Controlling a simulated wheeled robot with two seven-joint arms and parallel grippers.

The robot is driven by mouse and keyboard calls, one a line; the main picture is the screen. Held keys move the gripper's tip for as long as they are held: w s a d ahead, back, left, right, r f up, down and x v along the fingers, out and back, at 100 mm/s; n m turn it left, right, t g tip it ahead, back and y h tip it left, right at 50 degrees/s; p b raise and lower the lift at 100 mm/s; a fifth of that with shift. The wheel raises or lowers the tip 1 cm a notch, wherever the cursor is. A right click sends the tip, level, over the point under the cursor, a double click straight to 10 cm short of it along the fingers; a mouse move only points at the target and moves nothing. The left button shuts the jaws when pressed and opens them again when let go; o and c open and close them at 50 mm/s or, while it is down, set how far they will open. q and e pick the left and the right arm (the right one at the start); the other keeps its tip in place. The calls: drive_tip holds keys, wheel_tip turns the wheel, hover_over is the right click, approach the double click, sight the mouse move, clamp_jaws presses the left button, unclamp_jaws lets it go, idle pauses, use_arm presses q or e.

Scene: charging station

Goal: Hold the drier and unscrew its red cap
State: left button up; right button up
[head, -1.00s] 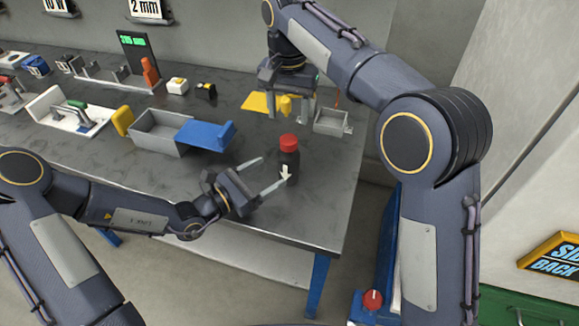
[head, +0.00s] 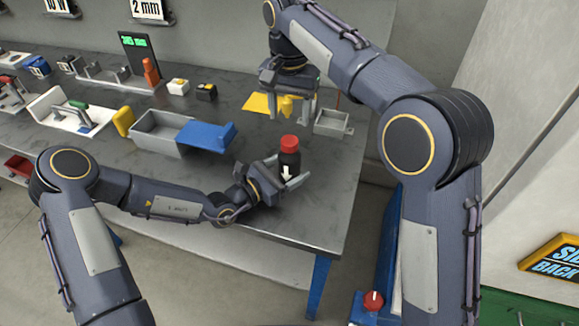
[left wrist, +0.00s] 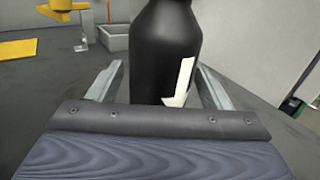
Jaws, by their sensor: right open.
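The drier (head: 289,163) is a dark bottle with a red cap (head: 289,142) and a white arrow mark. It stands upright near the right end of the bench. My left gripper (head: 285,170) has a finger on each side of its body, low down. In the left wrist view the black bottle (left wrist: 166,55) stands between the fingers, with a small gap at the left finger; its cap is out of that view. My right gripper (head: 292,110) points down behind the drier, open and apart from it.
A grey bench (head: 270,218) carries an open grey box (head: 155,141) with a blue part (head: 206,137), left of the drier. A yellow piece (head: 262,103) and a small grey tray (head: 333,122) lie near my right gripper. The bench's right edge is close.

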sight(290, 140)
use_arm(q)
clamp_jaws()
use_arm(e)
drive_tip(key=m, duration=0.6)
drive_tip(key=shift+f, duration=0.1)
drive_tip(key=m, duration=0.7)
drive_tip(key=shift+f, duration=0.1)
drive_tip(key=shift+m, duration=0.3)
wheel_tip(290, 140, down, 8)
drive_tip(key=shift+r, duration=0.2)
